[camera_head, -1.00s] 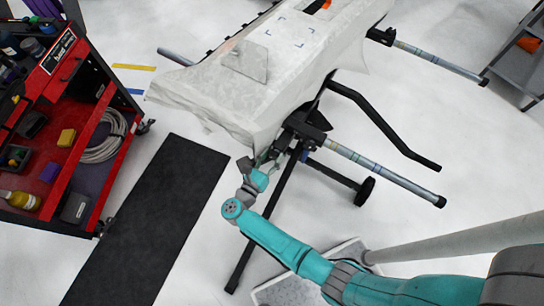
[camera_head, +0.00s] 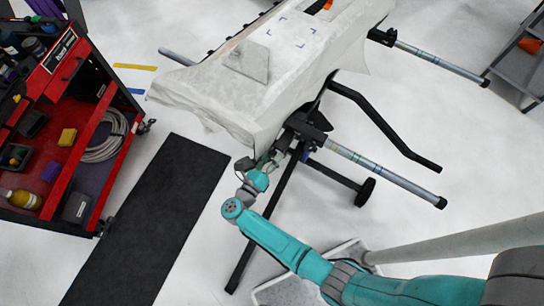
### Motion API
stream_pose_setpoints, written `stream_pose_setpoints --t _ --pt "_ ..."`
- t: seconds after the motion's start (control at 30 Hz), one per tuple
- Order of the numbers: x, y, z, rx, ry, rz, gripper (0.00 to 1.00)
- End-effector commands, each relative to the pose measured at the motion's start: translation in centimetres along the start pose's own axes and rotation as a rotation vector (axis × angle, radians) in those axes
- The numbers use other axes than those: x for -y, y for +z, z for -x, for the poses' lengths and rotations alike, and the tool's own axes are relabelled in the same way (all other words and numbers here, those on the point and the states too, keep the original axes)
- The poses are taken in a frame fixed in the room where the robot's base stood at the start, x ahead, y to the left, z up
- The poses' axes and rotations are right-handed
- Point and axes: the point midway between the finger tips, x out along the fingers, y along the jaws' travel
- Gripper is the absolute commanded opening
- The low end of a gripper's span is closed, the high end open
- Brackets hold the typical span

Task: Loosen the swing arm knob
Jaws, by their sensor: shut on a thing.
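A stand with black legs and metal tubes carries a panel under a pale, wrinkled sheet (camera_head: 215,95). Its black swing arm (camera_head: 385,125) bends out to the right. My teal arm reaches up from the lower right to the near end of the stand. My gripper (camera_head: 275,155) is at the black joint (camera_head: 305,128) below the sheet's near edge. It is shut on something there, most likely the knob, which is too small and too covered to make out. The fingertips are partly hidden by the wrist and the stand.
A red tool cart (camera_head: 75,150) with tools and a coiled hose stands at the left. A black mat (camera_head: 150,225) lies between it and my arm. A grey shelf (camera_head: 515,60) stands at the upper right. The white floor at the right is mostly clear.

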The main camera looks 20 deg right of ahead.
Motion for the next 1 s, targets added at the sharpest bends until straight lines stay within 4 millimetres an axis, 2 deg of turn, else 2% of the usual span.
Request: stream_pose_setpoints --t 0.17,0.2,0.27,0.3,0.83,1.0 --pt "-0.12 0.1 0.03 0.001 0.004 -0.002 0.15" --pt "-0.12 0.1 0.03 0.001 0.004 -0.002 0.55" --pt "-0.12 0.1 0.03 0.001 0.004 -0.002 0.7" --pt "-0.1 0.09 0.03 0.001 0.003 -0.002 0.74" --pt "-0.06 -0.14 0.03 -0.001 0.003 -0.001 0.74" --pt "-0.03 -0.18 0.02 -0.001 0.003 -0.058 0.74"
